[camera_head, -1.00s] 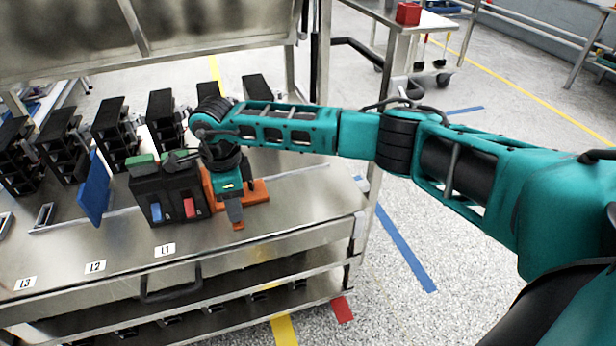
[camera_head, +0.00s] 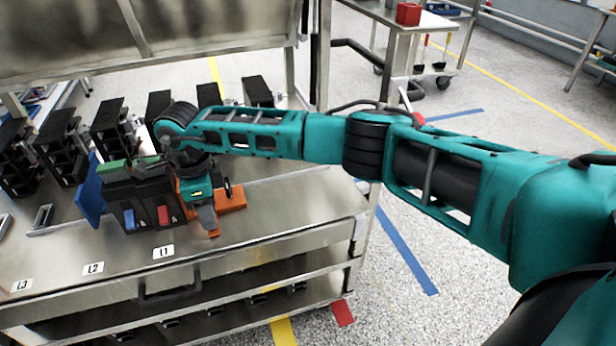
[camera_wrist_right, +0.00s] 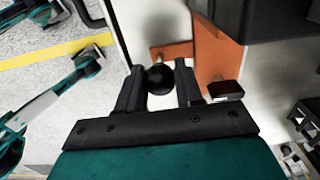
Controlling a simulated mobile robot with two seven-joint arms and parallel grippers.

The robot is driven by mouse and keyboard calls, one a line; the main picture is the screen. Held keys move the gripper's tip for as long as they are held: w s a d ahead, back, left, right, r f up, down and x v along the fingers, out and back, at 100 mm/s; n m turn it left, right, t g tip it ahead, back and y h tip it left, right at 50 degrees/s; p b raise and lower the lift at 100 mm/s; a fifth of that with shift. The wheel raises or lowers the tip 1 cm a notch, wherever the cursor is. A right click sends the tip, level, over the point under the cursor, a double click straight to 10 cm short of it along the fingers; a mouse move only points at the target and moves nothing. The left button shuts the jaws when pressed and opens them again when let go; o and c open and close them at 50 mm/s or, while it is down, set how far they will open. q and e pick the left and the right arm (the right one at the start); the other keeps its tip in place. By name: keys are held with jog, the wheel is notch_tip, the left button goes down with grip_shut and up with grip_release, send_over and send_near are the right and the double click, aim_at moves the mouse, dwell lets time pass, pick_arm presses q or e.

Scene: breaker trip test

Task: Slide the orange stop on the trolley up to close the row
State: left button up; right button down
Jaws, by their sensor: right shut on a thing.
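The orange stop (camera_head: 232,197) lies on the trolley top (camera_head: 270,215), at the right side of a black breaker block (camera_head: 140,212) with a blue and a red lever. My right gripper (camera_head: 209,220) points down at the stop. In the right wrist view its fingers (camera_wrist_right: 160,88) are closed around a round black knob (camera_wrist_right: 160,78) by the orange stop (camera_wrist_right: 208,60). The breaker block appears to be against or very near a slanted blue plate (camera_head: 91,195) on its left; the exact contact is hidden. My left gripper is not in view.
Several black racks (camera_head: 112,128) stand along the back of the trolley. Labels L1 (camera_head: 163,252), L2 (camera_head: 93,268) and L3 (camera_head: 22,285) mark the front. The trolley top right of the stop is clear. A side table holds a red box (camera_head: 408,13).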

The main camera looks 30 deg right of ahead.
jog(key=shift+w+a, duration=0.2)
jog(key=shift+a, duration=0.65)
jog(key=shift+w+a, duration=0.2)
jog(key=shift+a, duration=0.7)
jog(key=shift+w+a, duration=0.2)
jog(key=shift+a, duration=0.65)
jog(key=c, duration=0.7)
grip_release()
jog(key=shift+o, duration=0.2)
pick_arm(q)
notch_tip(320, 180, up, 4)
jog(key=p, duration=0.3)
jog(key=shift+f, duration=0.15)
pick_arm(e)
notch_tip(320, 180, up, 13)
